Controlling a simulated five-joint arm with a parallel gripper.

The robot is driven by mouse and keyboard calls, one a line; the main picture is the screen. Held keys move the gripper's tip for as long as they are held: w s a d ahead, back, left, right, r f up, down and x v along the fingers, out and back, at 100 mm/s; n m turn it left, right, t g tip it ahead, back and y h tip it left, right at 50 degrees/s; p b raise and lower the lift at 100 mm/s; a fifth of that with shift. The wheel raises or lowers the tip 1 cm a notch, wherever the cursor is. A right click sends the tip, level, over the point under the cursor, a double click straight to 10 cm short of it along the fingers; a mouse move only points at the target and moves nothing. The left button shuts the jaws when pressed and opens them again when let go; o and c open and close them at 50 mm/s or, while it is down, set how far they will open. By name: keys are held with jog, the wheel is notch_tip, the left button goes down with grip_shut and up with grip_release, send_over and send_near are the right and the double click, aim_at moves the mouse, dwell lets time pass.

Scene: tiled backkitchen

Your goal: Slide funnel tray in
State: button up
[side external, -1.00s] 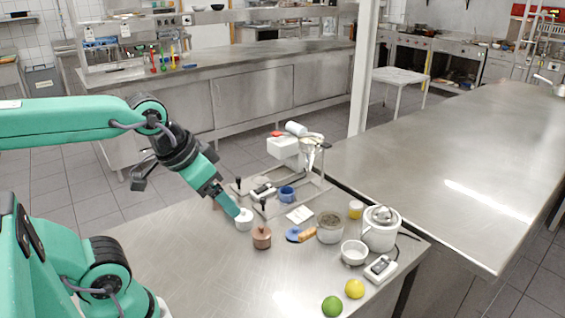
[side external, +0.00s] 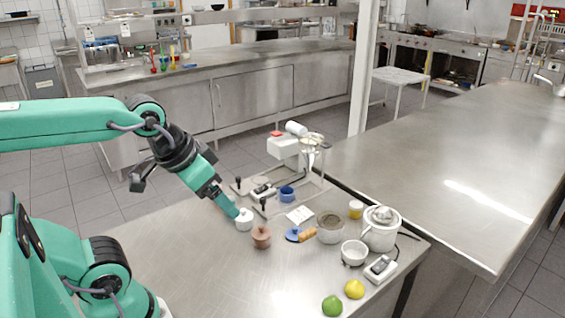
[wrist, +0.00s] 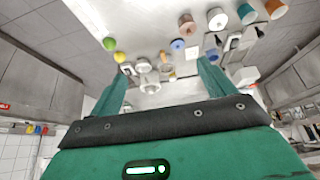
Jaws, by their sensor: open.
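A small machine with a white box (side external: 284,148) stands at the far side of the table. Round grey pieces (side external: 313,138) with a pale funnel-like shape beneath sit at its right, on a thin frame. They may be the funnel tray, but they are too small to tell how far in it sits.
A copper pot (side external: 261,237), a blue cup (side external: 287,194), a grey-filled bowl (side external: 330,230), a white bowl (side external: 354,253) and a white kettle (side external: 382,232) crowd the right half. A lime (side external: 332,306) and lemon (side external: 354,289) lie in front. The left of the table is clear.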

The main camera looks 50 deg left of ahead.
jog(key=shift+w, duration=0.1)
jog(key=c, duration=0.7)
jog(key=shift+w+a+r, duration=0.1)
jog(key=shift+w, duration=0.05)
jog(key=shift+c, duration=1)
jog(key=w+a+m+g, duration=0.2)
jog(key=w+a+m, duration=0.15)
jog(key=w, duration=0.45)
jog(key=w+a+f+m+g, duration=0.1)
jog(key=w+a+f, duration=0.3)
jog(key=a, duration=0.1)
jog(key=w+a+f+m+g, duration=0.1)
jog(key=w+a+f+m, duration=0.1)
jog(key=w+a+f, duration=0.2)
jog(key=w+a+f+m+g, duration=0.1)
jog(key=w+a+f+m, duration=0.1)
jog(key=w+a+f, duration=0.2)
jog(key=shift+w+a+f+g, duration=0.15)
jog(key=shift+w+a, duration=0.3)
jog(key=shift+w, duration=0.15)
jog(key=shift+w+a+f+g, duration=0.15)
jog(key=shift+w+a, duration=0.25)
jog(key=shift+w, duration=0.15)
jog(key=shift+w+a+f+m, duration=0.15)
jog(key=shift+a+f+m, duration=0.15)
jog(key=shift+f, duration=0.1)
